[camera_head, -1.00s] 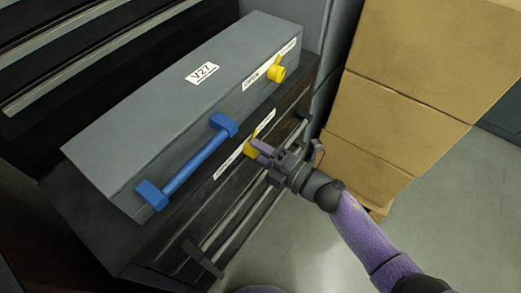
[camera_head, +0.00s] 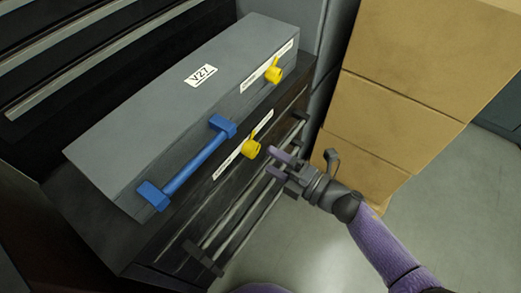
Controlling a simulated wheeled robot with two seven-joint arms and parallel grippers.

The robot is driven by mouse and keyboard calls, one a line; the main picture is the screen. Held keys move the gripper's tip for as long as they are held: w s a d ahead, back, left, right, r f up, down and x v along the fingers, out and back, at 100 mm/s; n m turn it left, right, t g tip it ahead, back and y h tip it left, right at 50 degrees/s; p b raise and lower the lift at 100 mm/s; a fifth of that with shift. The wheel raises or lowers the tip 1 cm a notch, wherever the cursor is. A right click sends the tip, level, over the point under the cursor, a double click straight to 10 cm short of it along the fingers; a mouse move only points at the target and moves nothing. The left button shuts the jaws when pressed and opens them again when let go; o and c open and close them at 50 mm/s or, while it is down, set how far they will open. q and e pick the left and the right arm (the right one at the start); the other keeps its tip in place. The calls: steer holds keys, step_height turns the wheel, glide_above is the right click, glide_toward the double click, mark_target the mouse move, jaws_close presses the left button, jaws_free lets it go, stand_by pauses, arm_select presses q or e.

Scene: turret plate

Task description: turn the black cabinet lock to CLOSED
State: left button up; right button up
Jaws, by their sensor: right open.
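The strip's words are too small to read, so I cannot tell which word the lock points at. My right gripper (camera_head: 272,163) is open and empty just right of this lock, with a small gap between fingertips and lock. A second yellow lock (camera_head: 273,74) is on the grey box's front, by its own label (camera_head: 256,80). My left gripper is not in view.
A blue handle (camera_head: 190,168) juts from the grey box's front. A dark rail handle (camera_head: 240,205) runs along the black cabinet below the lock. Stacked cardboard boxes (camera_head: 400,85) stand at the right. The floor (camera_head: 300,240) in front is clear.

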steer(key=s+d+f+m+g+h+p, duration=0.2)
steer(key=s+d+f+m+h+p, duration=0.2)
steer(key=s+d+f+m+h, duration=1.2)
arm_select(q)
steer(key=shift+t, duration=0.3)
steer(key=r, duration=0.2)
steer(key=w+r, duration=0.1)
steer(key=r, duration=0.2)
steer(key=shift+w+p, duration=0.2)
steer(key=shift+p, duration=0.2)
arm_select(e)
steer(key=s+f+m+g, duration=0.3)
steer(key=s, duration=0.5)
steer(key=s+d+f+m+g, duration=0.1)
steer(key=s+f+m+g, duration=0.2)
steer(key=s, duration=0.5)
steer(key=s+f+m+g, duration=0.2)
steer(key=s+m+g, duration=0.1)
steer(key=s, duration=0.6)
steer(key=shift+d+f+m+y, duration=0.3)
steer(key=shift+f+m, duration=0.1)
steer(key=shift+m, duration=0.1)
